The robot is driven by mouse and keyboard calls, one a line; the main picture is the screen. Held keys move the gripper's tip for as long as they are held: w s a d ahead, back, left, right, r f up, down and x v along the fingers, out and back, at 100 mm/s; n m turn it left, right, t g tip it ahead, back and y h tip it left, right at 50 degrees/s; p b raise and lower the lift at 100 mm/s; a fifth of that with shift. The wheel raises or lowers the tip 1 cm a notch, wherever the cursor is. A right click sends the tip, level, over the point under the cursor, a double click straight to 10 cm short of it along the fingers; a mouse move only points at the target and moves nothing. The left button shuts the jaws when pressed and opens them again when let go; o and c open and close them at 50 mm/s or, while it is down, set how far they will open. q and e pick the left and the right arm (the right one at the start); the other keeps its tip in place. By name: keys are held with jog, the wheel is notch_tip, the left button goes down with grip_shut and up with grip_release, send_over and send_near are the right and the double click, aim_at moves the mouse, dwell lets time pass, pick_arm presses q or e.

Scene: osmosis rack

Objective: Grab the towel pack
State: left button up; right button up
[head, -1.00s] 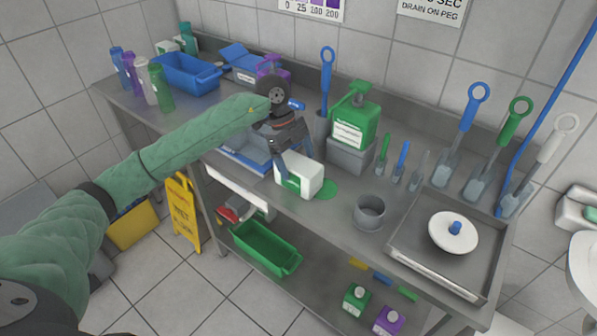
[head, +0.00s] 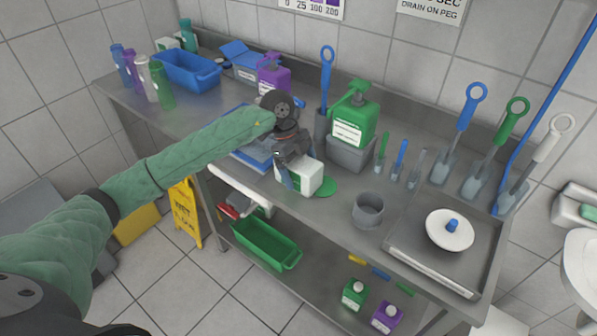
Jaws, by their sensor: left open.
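The towel pack, which I take to be the white box with a green label (head: 306,180), sits on the steel bench at the middle of the head view, by a flat green disc (head: 327,187). My left gripper (head: 298,172) is open and points down over the pack. One finger shows in front of its left face; the other is mostly hidden behind the pack's top, so I cannot tell whether either touches. My right gripper is not in view.
A grey bin holding a green pump bottle (head: 355,118) stands close behind the pack. A blue tray (head: 248,152) lies left of it, partly under my arm. A grey cup (head: 369,211) and a metal tray (head: 420,268) stand to the right.

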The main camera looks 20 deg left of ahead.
pick_arm(q)
jog(key=shift+f, duration=0.25)
jog(key=shift+c, duration=0.4)
jog(key=c, duration=1.1)
